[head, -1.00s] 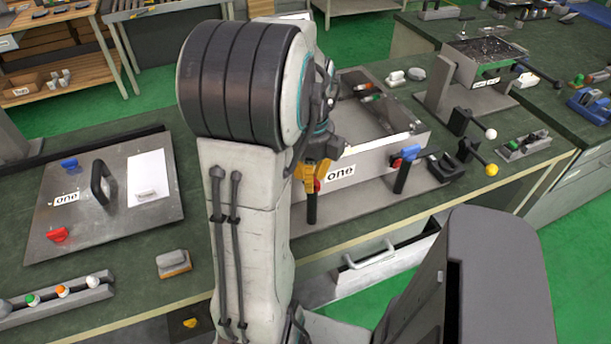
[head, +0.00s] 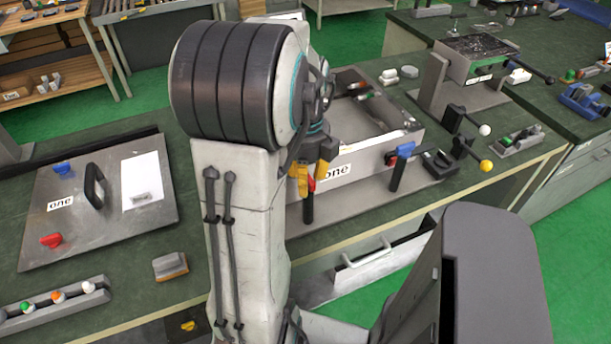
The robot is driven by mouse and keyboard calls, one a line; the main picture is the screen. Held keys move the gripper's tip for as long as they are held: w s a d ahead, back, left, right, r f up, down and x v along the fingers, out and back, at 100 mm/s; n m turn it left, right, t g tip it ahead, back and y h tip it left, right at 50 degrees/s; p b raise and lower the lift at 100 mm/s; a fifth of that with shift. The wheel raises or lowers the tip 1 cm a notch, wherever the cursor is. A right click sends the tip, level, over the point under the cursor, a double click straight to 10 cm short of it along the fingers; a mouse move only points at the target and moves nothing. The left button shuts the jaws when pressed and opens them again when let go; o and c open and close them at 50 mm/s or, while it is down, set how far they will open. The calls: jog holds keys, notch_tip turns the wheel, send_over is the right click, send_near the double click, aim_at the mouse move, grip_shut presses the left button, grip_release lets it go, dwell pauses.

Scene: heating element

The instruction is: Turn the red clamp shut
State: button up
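The red clamp (head: 312,186) is at the front wall of the metal box labelled "one" (head: 372,160), left of the label. Its dark handle (head: 307,209) hangs straight down. My gripper (head: 312,178) has yellow fingers pointing down at the clamp's upper part. The fingers stand apart, with red showing between them. Whether they touch the clamp is not clear. My arm hides the left part of the box.
A blue clamp (head: 402,152) with a tilted dark handle is at the right of the box front. Levers with yellow (head: 486,166) and white knobs stand further right. A metal plate (head: 100,225) with a black handle lies left. An open drawer (head: 345,272) juts out below.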

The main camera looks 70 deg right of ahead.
jog(key=shift+o, duration=1)
jog(key=shift+r, duration=0.15)
jog(key=shift+d+r, duration=0.1)
jog(key=shift+r, duration=0.25)
notch_tip(320, 180, up, 11)
dwell(0.3)
